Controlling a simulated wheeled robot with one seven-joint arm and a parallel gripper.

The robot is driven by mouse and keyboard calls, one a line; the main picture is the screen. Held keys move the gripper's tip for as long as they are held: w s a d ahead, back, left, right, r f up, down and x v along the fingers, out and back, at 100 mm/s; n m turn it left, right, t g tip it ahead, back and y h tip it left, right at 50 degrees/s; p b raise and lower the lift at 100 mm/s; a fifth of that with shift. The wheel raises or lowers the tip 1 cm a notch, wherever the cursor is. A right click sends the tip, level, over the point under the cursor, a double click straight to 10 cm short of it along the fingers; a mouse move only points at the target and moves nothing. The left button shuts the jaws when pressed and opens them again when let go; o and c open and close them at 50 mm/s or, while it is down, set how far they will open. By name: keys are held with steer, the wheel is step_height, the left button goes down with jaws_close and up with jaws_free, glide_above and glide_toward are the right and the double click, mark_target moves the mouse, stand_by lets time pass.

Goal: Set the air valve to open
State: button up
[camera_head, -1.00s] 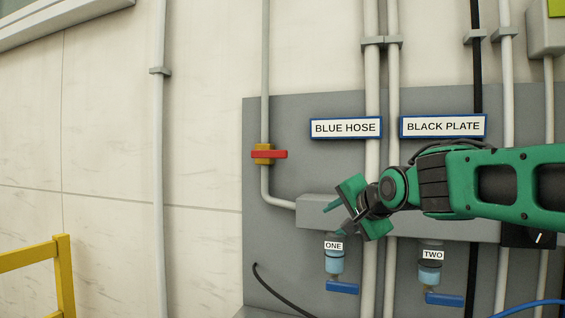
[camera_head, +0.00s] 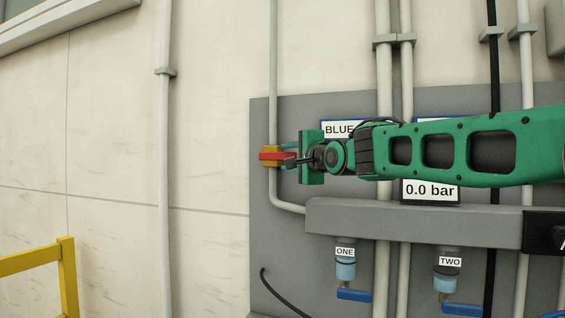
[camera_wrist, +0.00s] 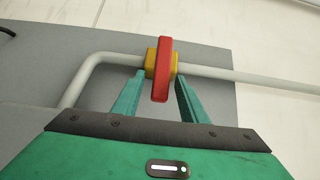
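The air valve is a brass-yellow body (camera_head: 273,150) with a red lever handle (camera_head: 268,156) on the grey vertical pipe. The handle lies across the pipe. In the wrist view the red handle (camera_wrist: 161,60) stands upright in the picture, crossing the pipe. My gripper (camera_head: 290,153) points left at the valve, its teal fingers close to it. In the wrist view my gripper (camera_wrist: 159,82) is open, with one finger on each side of the handle. A gap shows between the handle and each finger. Whether the tips touch the yellow body cannot be told.
A display (camera_head: 430,190) reads 0.0 bar. A grey manifold bar (camera_head: 410,222) sits below my arm, with blue-handled outlets ONE (camera_head: 345,265) and TWO (camera_head: 447,278). My arm partly covers the BLUE HOSE label (camera_head: 338,130). A yellow rail (camera_head: 67,270) stands at lower left.

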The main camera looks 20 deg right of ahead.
steer(key=shift+w+a, duration=0.2)
steer(key=shift+w, duration=0.9)
jaws_close()
